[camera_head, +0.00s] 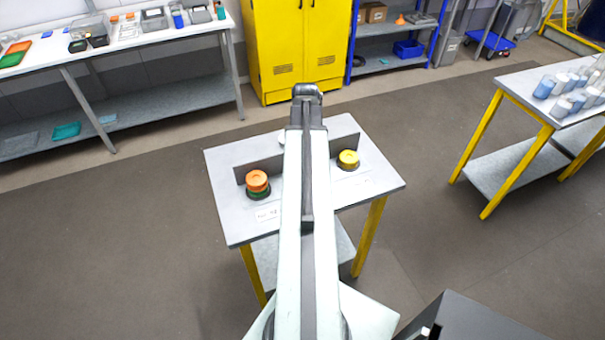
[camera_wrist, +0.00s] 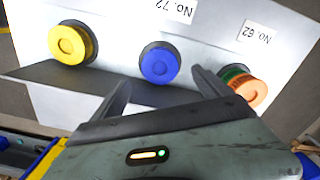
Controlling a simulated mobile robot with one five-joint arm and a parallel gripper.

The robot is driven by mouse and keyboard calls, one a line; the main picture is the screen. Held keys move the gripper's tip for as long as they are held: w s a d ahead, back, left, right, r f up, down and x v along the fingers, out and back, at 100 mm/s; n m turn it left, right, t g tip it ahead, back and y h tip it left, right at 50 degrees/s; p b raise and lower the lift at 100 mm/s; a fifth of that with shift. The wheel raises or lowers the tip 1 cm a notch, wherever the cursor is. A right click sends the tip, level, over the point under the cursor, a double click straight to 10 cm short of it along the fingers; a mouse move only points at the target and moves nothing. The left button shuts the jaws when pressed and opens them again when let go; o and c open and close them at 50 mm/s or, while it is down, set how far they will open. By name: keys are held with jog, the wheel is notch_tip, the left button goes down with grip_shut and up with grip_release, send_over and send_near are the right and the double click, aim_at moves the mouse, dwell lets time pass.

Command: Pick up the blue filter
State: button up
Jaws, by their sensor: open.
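The blue filter (camera_wrist: 159,65) is a round blue cap on a dark base in the wrist view. It stands on the light table top between a yellow one and an orange one. In the head view my arm hides it. My gripper (camera_wrist: 163,86) is open and empty. Its two fingers point toward the blue filter, one to each side in the picture, with a gap between them. The filter shows beyond the fingertips and is not gripped. In the head view my gripper (camera_head: 307,92) is over the table's far edge.
A yellow filter (camera_head: 348,159) and an orange filter (camera_head: 257,182) with a green base stand on the small table (camera_head: 225,215). A low grey upright panel (camera_wrist: 50,74) runs beside the filters. Number labels lie nearby. A yellow cabinet (camera_head: 293,45) stands behind.

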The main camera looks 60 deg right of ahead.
notch_tip(320, 180, down, 7)
jog(key=b, duration=0.6)
jog(key=shift+f, duration=0.15)
jog(key=shift+r, duration=0.2)
jog(key=c, duration=1.4)
jog(key=shift+r, duration=0.1)
jog(key=shift+c, duration=0.2)
notch_tip(320, 180, up, 18)
jog(key=p, duration=1.8)
jog(key=shift+s, duration=0.1)
